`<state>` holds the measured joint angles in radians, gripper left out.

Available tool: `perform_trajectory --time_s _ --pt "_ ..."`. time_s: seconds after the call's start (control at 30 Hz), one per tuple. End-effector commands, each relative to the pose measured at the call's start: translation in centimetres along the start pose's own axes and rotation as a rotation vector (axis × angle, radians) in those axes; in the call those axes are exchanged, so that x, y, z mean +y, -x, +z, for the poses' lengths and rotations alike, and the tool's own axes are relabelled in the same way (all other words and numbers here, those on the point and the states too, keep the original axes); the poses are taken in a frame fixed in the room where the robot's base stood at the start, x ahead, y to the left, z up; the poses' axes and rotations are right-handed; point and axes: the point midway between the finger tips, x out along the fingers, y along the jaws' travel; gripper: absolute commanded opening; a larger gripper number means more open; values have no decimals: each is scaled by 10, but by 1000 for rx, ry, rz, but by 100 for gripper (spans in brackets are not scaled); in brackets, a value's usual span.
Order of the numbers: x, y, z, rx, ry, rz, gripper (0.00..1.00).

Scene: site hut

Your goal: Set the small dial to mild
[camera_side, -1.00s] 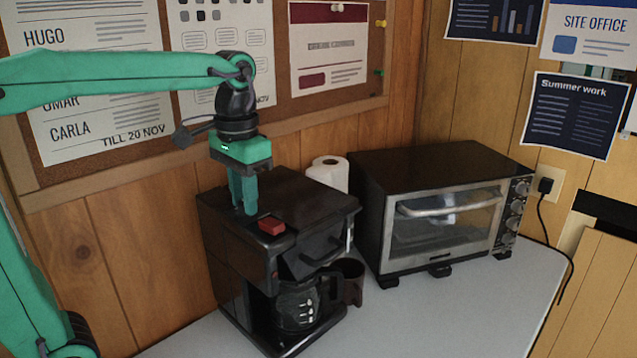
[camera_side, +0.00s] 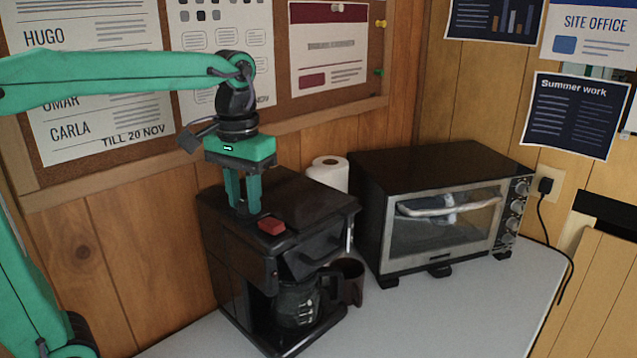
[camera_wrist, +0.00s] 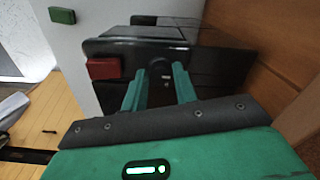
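The small dial (camera_wrist: 160,67) is a dark round knob on the black top of the coffee maker (camera_side: 235,255). In the wrist view it shows between the tips of my gripper (camera_wrist: 159,76), one green finger to each side. The fingers stand apart with a gap between them; I cannot tell whether either touches the dial. In the side view my gripper (camera_side: 243,208) points straight down at the top of the coffee maker, behind the red switch (camera_side: 271,226). The dial's marks, including mild, are not readable.
A toaster oven (camera_side: 440,220) with several knobs stands at the right. A paper roll (camera_side: 328,174) is behind the coffee maker, and a dark mug (camera_side: 350,282) is beside it. A glass jug (camera_side: 297,304) sits in the coffee maker. The front right of the counter (camera_side: 450,310) is clear.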

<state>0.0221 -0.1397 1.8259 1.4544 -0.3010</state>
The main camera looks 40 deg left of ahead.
Motion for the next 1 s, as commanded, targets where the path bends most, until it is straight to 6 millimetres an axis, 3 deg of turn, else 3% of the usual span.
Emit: perform_trajectory --time_s 0.07,0.57,1.0 --pt "0 0 0 1 0 0 45" --pt "0 6 0 1 -2 0 45" --pt "0 54 0 2 -1 1 45"
